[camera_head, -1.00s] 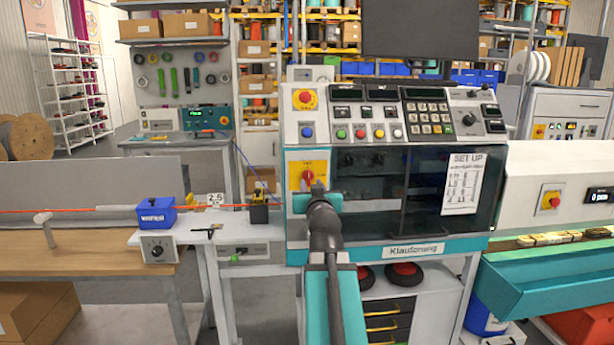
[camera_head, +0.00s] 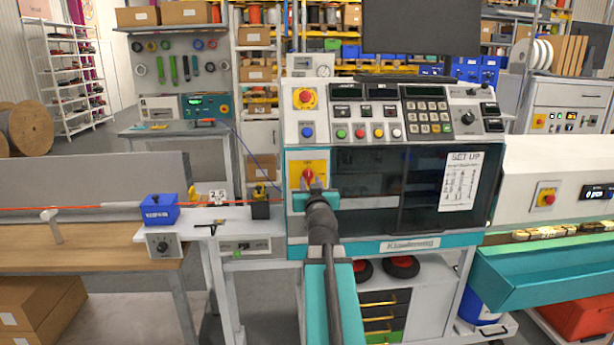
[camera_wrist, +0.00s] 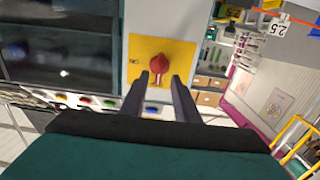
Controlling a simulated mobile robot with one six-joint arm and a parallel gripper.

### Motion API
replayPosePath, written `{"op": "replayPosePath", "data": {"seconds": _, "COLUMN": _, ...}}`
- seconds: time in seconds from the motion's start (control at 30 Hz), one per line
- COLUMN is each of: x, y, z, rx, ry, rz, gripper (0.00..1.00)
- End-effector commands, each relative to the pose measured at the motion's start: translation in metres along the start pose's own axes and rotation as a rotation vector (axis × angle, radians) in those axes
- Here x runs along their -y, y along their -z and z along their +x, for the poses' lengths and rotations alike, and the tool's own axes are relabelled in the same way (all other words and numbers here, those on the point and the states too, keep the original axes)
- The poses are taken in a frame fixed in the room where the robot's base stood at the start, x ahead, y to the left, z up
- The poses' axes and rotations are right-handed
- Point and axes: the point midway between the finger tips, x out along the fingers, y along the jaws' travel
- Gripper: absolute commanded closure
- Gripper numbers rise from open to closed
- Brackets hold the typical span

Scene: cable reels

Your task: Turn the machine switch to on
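The machine switch (camera_head: 308,173) is a red knob on a yellow plate on the left of the machine's front. In the wrist view the red knob (camera_wrist: 158,69) shows on its yellow plate (camera_wrist: 175,48), with small lettering to its left. My gripper (camera_wrist: 160,77) is open, its two dark fingers pointing at the plate. The fingertips appear on either side of the knob's lower part; I cannot tell whether they touch it. In the head view my gripper (camera_head: 315,190) is just below the knob and partly hides the plate's lower edge.
Above the switch are a red stop button (camera_head: 305,97) on yellow and several coloured push buttons. A dark window (camera_head: 395,190) lies to the right. A bench with a blue box (camera_head: 158,209) and an orange cable stands to the left.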

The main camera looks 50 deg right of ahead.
Motion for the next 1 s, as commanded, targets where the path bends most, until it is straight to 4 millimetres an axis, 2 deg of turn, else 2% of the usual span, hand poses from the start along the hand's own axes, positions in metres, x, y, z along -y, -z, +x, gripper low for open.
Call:
{"op": "replayPosePath", "data": {"seconds": 0.37, "x": -0.001, "y": 0.002, "z": 0.009, "rx": 0.002, "ry": -0.005, "rz": 0.001, "gripper": 0.72}}
{"op": "replayPosePath", "data": {"seconds": 0.5, "x": -0.001, "y": 0.000, "z": 0.023, "rx": 0.002, "ry": -0.004, "rz": 0.001, "gripper": 0.72}}
{"op": "replayPosePath", "data": {"seconds": 0.7, "x": -0.001, "y": 0.000, "z": 0.033, "rx": 0.001, "ry": -0.005, "rz": 0.001, "gripper": 0.72}}
{"op": "replayPosePath", "data": {"seconds": 1.0, "x": -0.001, "y": -0.001, "z": 0.036, "rx": 0.001, "ry": -0.005, "rz": 0.000, "gripper": 0.72}}
